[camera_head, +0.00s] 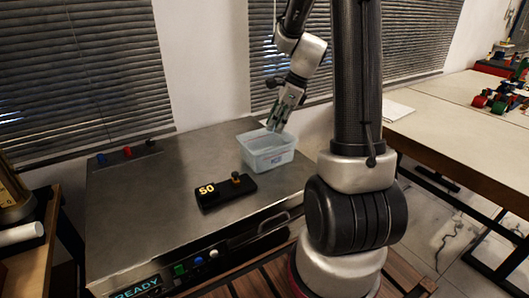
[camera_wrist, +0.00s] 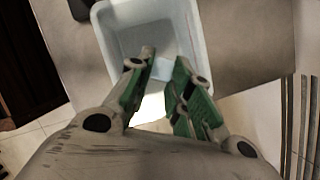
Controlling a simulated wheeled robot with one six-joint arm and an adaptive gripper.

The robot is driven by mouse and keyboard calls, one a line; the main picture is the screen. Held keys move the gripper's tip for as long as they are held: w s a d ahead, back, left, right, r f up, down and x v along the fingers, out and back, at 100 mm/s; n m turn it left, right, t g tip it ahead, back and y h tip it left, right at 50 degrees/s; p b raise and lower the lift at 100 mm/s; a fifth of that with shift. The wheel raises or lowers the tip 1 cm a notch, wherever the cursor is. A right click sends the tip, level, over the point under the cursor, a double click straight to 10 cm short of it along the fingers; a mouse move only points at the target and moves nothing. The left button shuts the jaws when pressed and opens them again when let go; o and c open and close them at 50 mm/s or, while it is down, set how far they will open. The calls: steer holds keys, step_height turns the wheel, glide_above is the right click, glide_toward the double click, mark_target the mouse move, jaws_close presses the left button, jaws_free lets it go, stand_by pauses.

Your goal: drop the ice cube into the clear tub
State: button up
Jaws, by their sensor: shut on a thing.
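The clear tub (camera_head: 272,161) is a pale, see-through box standing on the metal bench top. My gripper (camera_head: 277,122) points down over its back part, with the fingertips near or just inside the rim. In the wrist view the tub (camera_wrist: 108,42) lies under and beyond my green-padded fingers. My gripper (camera_wrist: 165,68) is shut on a small pale thing, the ice cube (camera_wrist: 163,71), which barely stands out from the tub behind it. In the head view the cube cannot be made out.
A black box (camera_head: 226,192) with an orange "50" display and a knob sits in front of the tub. The metal bench (camera_head: 150,200) is clear to the left, with small coloured knobs at its back left. A white table (camera_head: 440,130) stands at right.

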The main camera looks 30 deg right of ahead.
steer(key=shift+f, duration=1.2)
steer(key=o, duration=0.9)
steer(key=shift+c, duration=0.2)
steer(key=v, duration=1.2)
